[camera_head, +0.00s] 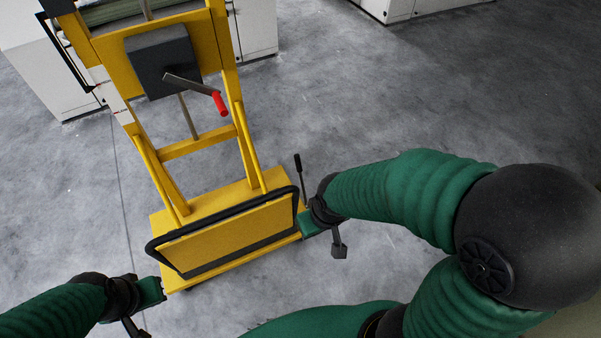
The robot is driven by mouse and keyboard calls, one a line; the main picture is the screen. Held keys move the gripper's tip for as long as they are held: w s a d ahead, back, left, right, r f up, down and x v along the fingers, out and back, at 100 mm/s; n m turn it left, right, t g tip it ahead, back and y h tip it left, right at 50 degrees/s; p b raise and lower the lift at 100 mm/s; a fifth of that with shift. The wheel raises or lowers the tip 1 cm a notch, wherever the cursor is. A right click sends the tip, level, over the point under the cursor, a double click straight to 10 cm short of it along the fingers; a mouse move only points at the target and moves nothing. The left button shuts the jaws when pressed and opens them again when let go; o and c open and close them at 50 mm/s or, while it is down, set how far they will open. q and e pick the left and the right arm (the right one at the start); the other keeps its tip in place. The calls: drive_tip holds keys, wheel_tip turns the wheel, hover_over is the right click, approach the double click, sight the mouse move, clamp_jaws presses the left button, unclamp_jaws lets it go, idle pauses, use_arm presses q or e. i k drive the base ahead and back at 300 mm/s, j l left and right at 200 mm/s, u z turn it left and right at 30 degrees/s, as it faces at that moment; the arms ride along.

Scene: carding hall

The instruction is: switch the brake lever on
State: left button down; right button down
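A thin black lever with a thicker black grip, likely the brake lever (299,168), stands nearly upright at the right side of a yellow wheeled cart's base (225,245). My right gripper (323,238) is just below and right of the lever, beside the base's right edge. Its green and dark fingers are apart, with nothing seen between them. I cannot tell whether it touches the cart. The lever's lower end is partly hidden near my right wrist. My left gripper (144,310) is open and empty at the base's lower left corner.
The cart's yellow frame carries a dark grey box (160,58) and a crank with a red handle (219,103). A black bar (220,208) rims the base's front panel. White cabinets (255,25) stand behind. The grey floor at right is clear.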

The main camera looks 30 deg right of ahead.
sight(297, 157)
drive_tip(key=i+l+u, duration=0.25)
drive_tip(key=i+l, duration=0.15)
drive_tip(key=l, duration=0.2)
drive_tip(key=i+l+u, duration=0.15)
drive_tip(key=l, duration=0.15)
drive_tip(key=i+l+u, duration=0.1)
drive_tip(key=l, duration=0.25)
drive_tip(key=i+l+u, duration=0.15)
drive_tip(key=l, duration=0.2)
drive_tip(key=l+u, duration=0.2)
drive_tip(key=l, duration=0.2)
drive_tip(key=k+l+u, duration=0.1)
drive_tip(key=l+u, duration=0.15)
drive_tip(key=l, duration=0.15)
